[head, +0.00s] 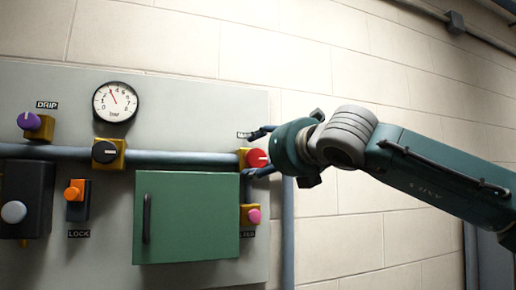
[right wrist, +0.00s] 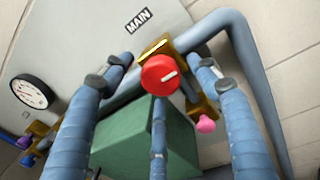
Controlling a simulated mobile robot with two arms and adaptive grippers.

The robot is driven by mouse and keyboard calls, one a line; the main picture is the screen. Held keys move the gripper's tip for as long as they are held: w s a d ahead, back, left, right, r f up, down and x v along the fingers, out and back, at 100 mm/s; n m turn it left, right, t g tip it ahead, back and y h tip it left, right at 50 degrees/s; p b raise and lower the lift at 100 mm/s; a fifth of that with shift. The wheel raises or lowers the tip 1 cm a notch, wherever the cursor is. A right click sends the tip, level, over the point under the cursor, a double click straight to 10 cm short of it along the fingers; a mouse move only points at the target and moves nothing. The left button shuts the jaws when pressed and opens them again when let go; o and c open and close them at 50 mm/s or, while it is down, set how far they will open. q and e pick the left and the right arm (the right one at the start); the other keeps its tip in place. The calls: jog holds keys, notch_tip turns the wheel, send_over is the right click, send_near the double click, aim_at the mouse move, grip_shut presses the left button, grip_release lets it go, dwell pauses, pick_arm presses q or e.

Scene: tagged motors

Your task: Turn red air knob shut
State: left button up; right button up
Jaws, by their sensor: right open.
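The red knob (head: 257,158) sits on a yellow valve body on the blue pipe at the right part of the panel. My left gripper is not in view.
A green box (head: 187,217) with a black handle is left of and below the knob. A pink knob (head: 254,216) is just below. A black knob (head: 105,152), purple knob (head: 29,120), orange switch (head: 74,190) and round gauge (head: 116,102) are further left. Bare wall lies right.

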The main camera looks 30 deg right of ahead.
jog(key=shift+w+d, duration=0.15)
jog(key=shift+w, duration=0.45)
jog(key=c, duration=1.1)
jog(key=shift+c, duration=0.2)
